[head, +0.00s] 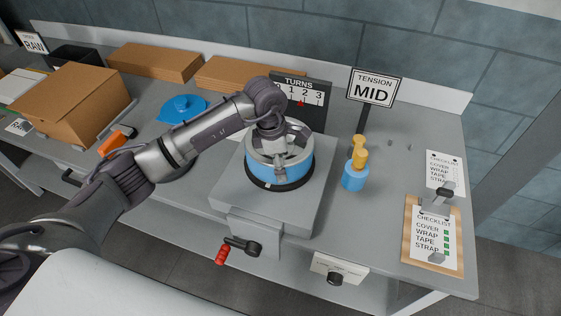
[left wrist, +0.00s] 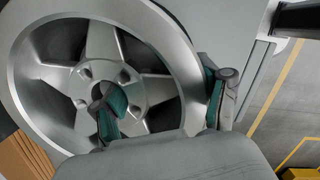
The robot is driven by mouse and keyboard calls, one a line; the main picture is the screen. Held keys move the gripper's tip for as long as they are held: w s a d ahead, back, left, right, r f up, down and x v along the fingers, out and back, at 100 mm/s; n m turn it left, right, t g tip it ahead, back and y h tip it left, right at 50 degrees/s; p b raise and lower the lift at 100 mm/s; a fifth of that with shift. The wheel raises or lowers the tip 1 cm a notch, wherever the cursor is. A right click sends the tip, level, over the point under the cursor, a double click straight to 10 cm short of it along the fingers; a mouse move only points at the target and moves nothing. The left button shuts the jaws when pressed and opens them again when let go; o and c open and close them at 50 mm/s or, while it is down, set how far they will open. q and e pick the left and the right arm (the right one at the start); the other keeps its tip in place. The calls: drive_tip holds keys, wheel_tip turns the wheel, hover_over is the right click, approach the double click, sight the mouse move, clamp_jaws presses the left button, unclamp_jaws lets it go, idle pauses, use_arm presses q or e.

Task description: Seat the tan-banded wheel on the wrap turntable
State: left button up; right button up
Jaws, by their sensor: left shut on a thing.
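A silver five-spoke wheel (head: 280,165) with a blue band round its side is at the wrap turntable (head: 295,186), a dark disc on a grey block. The band looks blue; no tan shows. The wheel lies about level over the disc; I cannot tell whether it rests fully on it. My left gripper (head: 279,158) reaches down from above and is shut on the wheel's rim. In the left wrist view one finger is inside the rim and the other outside, with the wheel (left wrist: 185,75) between them. My right gripper is not in view.
A red-handled crank (head: 238,247) sticks out in front. A TURNS gauge (head: 302,92) and a MID tension sign (head: 373,88) stand behind. A blue bottle with a yellow top (head: 354,178) and a checklist clipboard (head: 411,250) are right. Cardboard boxes (head: 70,100) and a blue lidded thing (head: 182,106) are left.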

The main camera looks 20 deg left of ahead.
use_arm(q)
drive_tip(key=shift+w+f+b, duration=0.1)
drive_tip(key=shift+b, duration=0.2)
drive_tip(key=o, duration=1.8)
drive_tip(key=shift+f, duration=0.15)
drive_tip(key=shift+r+p, duration=1.5)
drive_tip(key=shift+r, duration=1.65)
